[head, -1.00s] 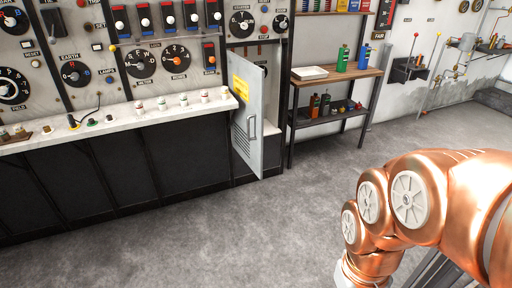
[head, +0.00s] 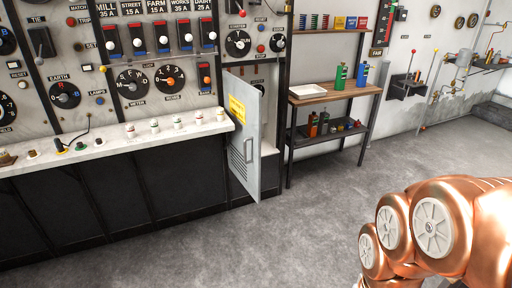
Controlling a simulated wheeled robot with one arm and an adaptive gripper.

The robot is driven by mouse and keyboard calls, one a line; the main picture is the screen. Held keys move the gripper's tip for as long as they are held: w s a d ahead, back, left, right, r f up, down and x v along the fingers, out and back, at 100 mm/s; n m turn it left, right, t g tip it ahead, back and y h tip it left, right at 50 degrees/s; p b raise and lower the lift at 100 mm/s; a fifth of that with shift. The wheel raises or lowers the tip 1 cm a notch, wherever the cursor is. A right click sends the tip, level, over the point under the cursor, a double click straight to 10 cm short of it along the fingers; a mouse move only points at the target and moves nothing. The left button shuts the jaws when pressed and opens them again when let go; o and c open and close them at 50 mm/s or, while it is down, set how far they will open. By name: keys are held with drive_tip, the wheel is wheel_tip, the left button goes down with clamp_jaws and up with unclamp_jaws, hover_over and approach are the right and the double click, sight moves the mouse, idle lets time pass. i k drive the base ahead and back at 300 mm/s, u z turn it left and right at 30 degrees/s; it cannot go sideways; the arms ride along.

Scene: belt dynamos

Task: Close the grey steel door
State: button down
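The grey steel door (head: 242,138) stands open at the right end of the switchboard, swung out toward the room. It has a yellow label (head: 237,109), a vertical handle (head: 248,150) and louvre slots low down. The opening behind it (head: 269,105) shows in part; the door hides the rest. My copper arm is at the lower right, well apart from the door. My gripper is outside the picture.
A switchboard with a white ledge (head: 110,146) of knobs and terminals runs along the left. A shelf unit (head: 335,93) with bottles and a tray stands just right of the door. The grey floor (head: 300,225) before the door is clear.

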sight(242, 101)
drive_tip(key=u, duration=0.35)
drive_tip(key=i, duration=0.9)
drive_tip(key=u, duration=1.15)
drive_tip(key=i, duration=0.4)
drive_tip(key=u, duration=0.35)
